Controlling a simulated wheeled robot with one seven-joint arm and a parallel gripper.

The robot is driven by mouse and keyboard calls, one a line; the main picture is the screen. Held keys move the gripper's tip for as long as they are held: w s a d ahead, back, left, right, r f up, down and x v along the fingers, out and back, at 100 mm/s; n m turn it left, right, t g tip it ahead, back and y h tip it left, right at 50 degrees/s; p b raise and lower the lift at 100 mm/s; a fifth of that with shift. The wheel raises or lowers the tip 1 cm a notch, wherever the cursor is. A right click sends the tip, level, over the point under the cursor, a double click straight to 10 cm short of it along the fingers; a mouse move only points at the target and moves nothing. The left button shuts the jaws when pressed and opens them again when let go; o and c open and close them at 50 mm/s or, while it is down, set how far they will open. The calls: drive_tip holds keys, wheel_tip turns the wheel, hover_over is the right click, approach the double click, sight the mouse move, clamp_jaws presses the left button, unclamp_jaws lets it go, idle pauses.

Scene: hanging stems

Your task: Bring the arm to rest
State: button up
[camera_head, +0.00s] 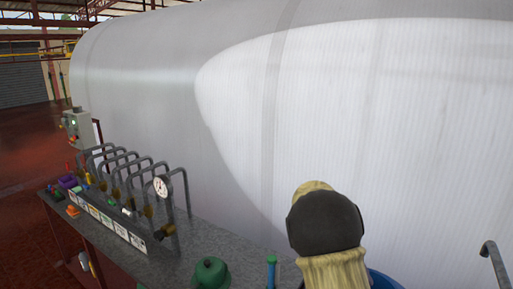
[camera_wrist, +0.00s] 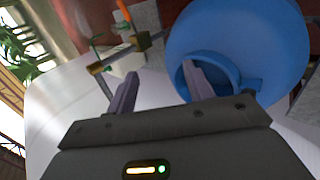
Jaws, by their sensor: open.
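My gripper (camera_wrist: 161,72) shows in the wrist view with its two fingers spread apart. Nothing is seen held between them. The right finger overlaps the ring-shaped collar of a large blue rounded object (camera_wrist: 235,38); I cannot tell whether they touch. In the head view, my arm, beige with a black joint, rises at the lower right, and my gripper is not seen there.
A grey bench (camera_head: 215,240) runs along the lower left, carrying bent grey pipes (camera_head: 130,165), a round gauge (camera_head: 160,187) and a green object (camera_head: 211,272). A large white tank (camera_head: 170,90) stands behind. A grey control box (camera_head: 77,128) is at left.

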drive_tip(key=s+a+f+n+t+y, duration=0.1)
drive_tip(key=s+a+n+t+y, duration=0.2)
drive_tip(key=s+a, duration=0.3)
drive_tip(key=s+a+f+n+t+y, duration=0.2)
drive_tip(key=s+a+n+t+y, duration=0.15)
drive_tip(key=s, duration=0.55)
wheel_tip(320, 180, down, 12)
drive_tip(key=b, duration=1.2)
drive_tip(key=shift+a+f, duration=0.15)
drive_tip(key=shift+s+t, duration=0.1)
drive_tip(key=shift+t, duration=0.15)
drive_tip(key=shift+c, duration=1.7)
